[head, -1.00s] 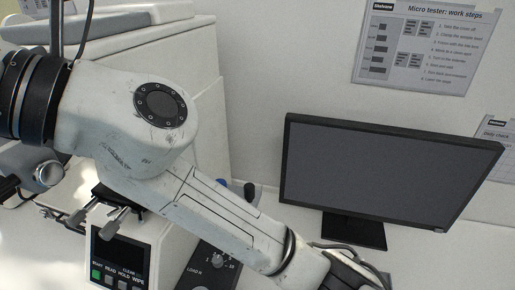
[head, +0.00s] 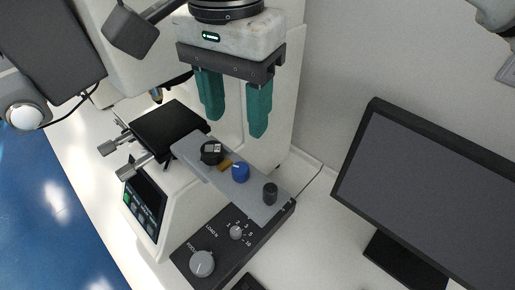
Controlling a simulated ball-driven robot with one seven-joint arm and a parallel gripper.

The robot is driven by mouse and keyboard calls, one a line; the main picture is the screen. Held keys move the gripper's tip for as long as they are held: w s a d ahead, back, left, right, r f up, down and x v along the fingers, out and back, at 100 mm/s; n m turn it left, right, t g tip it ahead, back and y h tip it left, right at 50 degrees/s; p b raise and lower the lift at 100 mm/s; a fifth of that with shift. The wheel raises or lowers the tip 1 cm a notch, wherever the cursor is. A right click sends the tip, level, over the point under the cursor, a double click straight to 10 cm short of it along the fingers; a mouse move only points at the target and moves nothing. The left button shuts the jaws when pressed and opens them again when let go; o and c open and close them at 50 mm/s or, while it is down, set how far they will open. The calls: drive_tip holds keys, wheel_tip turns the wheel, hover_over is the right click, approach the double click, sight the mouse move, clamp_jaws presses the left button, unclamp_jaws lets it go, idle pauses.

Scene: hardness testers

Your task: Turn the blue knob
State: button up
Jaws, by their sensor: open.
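The blue knob (head: 240,172) stands on a grey plate (head: 262,207) beside the tester, in the middle of the head view. My gripper (head: 233,122) hangs above and behind it in the picture, with two green fingers pointing down. The fingers are apart with nothing between them. They look clear of the knob, though the exact height gap is hard to tell. The knob's top and front side show; none of it is covered.
A black knob (head: 211,150) and a dark knob (head: 270,193) flank the blue one. A control box with a grey dial (head: 202,263) lies in front. The black stage (head: 167,133) is left, a monitor (head: 415,175) right. Bare white table shows between box and monitor.

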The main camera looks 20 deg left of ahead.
sight(240, 167)
wheel_tip(240, 167, down, 10)
drive_tip(key=shift+f+p, duration=0.2)
drive_tip(key=shift+p, duration=0.8)
drive_tip(key=shift+c, duration=0.4)
clamp_jaws()
